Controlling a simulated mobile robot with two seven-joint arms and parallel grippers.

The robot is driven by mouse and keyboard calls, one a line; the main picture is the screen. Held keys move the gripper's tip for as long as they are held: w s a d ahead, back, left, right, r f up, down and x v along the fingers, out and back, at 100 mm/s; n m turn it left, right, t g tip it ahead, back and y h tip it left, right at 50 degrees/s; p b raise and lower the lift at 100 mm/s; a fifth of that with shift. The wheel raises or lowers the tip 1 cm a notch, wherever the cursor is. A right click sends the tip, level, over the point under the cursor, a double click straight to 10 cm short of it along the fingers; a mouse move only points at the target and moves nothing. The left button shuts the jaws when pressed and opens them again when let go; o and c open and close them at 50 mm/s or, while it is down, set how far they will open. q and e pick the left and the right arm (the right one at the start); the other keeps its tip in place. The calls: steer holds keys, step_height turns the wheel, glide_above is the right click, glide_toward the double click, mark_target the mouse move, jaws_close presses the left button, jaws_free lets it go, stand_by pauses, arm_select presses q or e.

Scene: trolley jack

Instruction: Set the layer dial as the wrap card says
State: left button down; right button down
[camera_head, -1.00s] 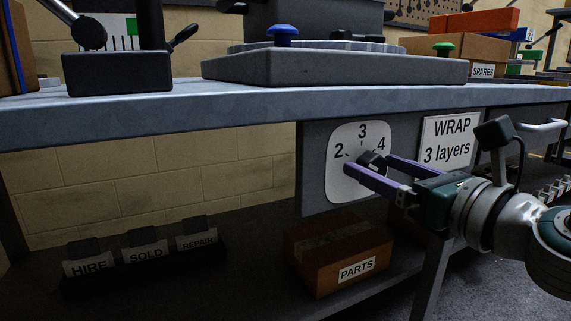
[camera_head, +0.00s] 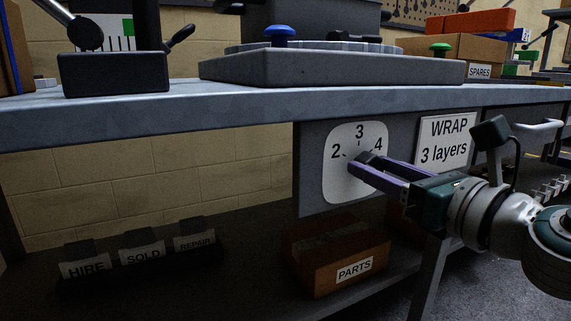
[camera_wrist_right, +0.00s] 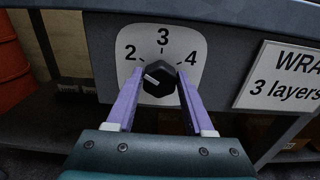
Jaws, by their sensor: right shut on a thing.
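The layer dial (camera_head: 341,183) is a white plate with a black knob, set in the panel under the bench top. It shows the numbers 2, 3 and 4. In the right wrist view the black knob (camera_wrist_right: 160,88) has a white pointer mark aimed up and left, toward the 2 side. My right gripper (camera_head: 366,166) is shut on the knob, one finger on each side; the fingers also show in the right wrist view (camera_wrist_right: 158,90). The wrap card (camera_head: 445,141), right of the dial, reads "WRAP 3 layers". My left gripper is not in view.
The bench top (camera_head: 250,101) overhangs the dial panel. A PARTS box (camera_head: 337,262) sits on the shelf below. HIRE, SOLD and REPAIR holders (camera_head: 142,255) stand at lower left. A drawer handle (camera_head: 541,126) is right of the card.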

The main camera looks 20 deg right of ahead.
steer(key=shift+m, duration=0.3)
steer(key=m, duration=0.2)
steer(key=shift+m, duration=0.3)
steer(key=m, duration=0.2)
steer(key=shift+d+m, duration=0.1)
steer(key=shift+m, duration=0.3)
steer(key=m, duration=0.4)
steer(key=shift+m+p, duration=0.3)
steer(key=shift+m, duration=0.5)
steer(key=shift+c, duration=1.4)
jaws_free()
steer(key=shift+f, duration=0.1)
steer(key=shift+s, duration=0.1)
